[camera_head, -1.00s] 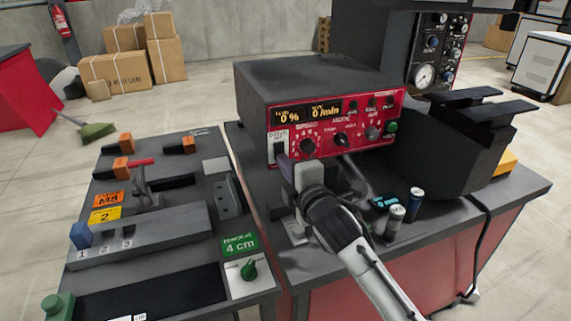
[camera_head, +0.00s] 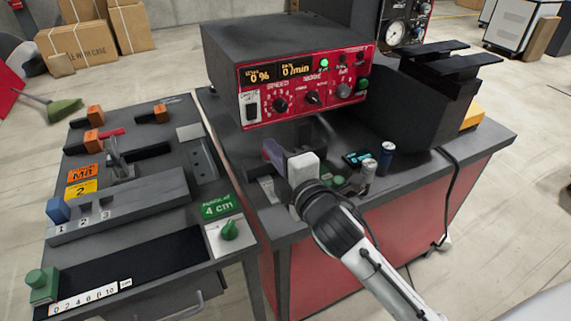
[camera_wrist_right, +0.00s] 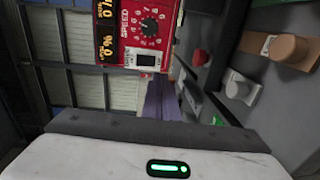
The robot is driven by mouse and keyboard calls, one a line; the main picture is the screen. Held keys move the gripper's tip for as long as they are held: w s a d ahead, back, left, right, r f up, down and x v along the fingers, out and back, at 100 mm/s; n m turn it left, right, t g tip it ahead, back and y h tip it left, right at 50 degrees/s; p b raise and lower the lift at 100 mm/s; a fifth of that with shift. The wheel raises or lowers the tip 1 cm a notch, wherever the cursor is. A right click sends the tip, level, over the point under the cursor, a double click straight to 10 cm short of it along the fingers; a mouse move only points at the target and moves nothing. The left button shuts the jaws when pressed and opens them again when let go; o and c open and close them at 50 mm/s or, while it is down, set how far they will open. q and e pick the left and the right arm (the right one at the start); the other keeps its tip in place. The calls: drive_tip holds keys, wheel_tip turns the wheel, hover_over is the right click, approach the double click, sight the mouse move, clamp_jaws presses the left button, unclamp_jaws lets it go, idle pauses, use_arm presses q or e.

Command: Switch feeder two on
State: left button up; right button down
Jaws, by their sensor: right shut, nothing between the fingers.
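The grey feeder control box (camera_head: 285,60) has a red front panel (camera_head: 300,110) with displays reading 0 % and 0 /min. I cannot read a feeder number on it. A green lamp (camera_head: 324,64) is lit on the panel. The dark rocker switch (camera_head: 252,107) sits at the panel's lower left and also shows in the wrist view (camera_wrist_right: 147,59); its tilt is too small to tell. My right gripper (camera_head: 272,152) is shut and empty, below and in front of the panel, apart from the switch. Its purple fingers (camera_wrist_right: 160,102) show in the wrist view. My left gripper is not in view.
A green knob (camera_head: 229,229) and a slotted fixture (camera_head: 120,205) are on the left table. A black feeder unit (camera_head: 425,105) stands to the right.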

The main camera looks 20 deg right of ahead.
drive_tip(key=s, duration=0.5)
drive_tip(key=shift+f, duration=0.3)
drive_tip(key=shift+f, duration=0.1)
drive_tip(key=s+f+m+g, duration=0.1)
drive_tip(key=f+m, duration=0.1)
drive_tip(key=s+d+f+m+g, duration=0.1)
drive_tip(key=s+f+m, duration=0.1)
drive_tip(key=f, duration=0.1)
drive_tip(key=s+d+f+m+g+h, duration=0.1)
drive_tip(key=s+f, duration=0.1)
drive_tip(key=f, duration=0.1)
drive_tip(key=shift+d+m+g, duration=0.25)
drive_tip(key=shift+m+g, duration=0.15)
drive_tip(key=s+f+m+g+y, duration=0.1)
drive_tip(key=s+f+m+g, duration=0.45)
drive_tip(key=s, duration=0.55)
drive_tip(key=s+f+m+g, duration=0.45)
drive_tip(key=s+f, duration=0.25)
drive_tip(key=s, duration=0.4)
drive_tip(key=w+a+f+t+y, duration=0.1)
drive_tip(key=w+a+f+t, duration=0.1)
drive_tip(key=f, duration=0.4)
drive_tip(key=w+a+f+t+y, duration=0.1)
drive_tip(key=w+a+f+t, duration=0.1)
drive_tip(key=f, duration=0.4)
drive_tip(key=shift+w+a+t, duration=0.35)
drive_tip(key=shift+a+t, duration=0.25)
drive_tip(key=shift+a, duration=0.4)
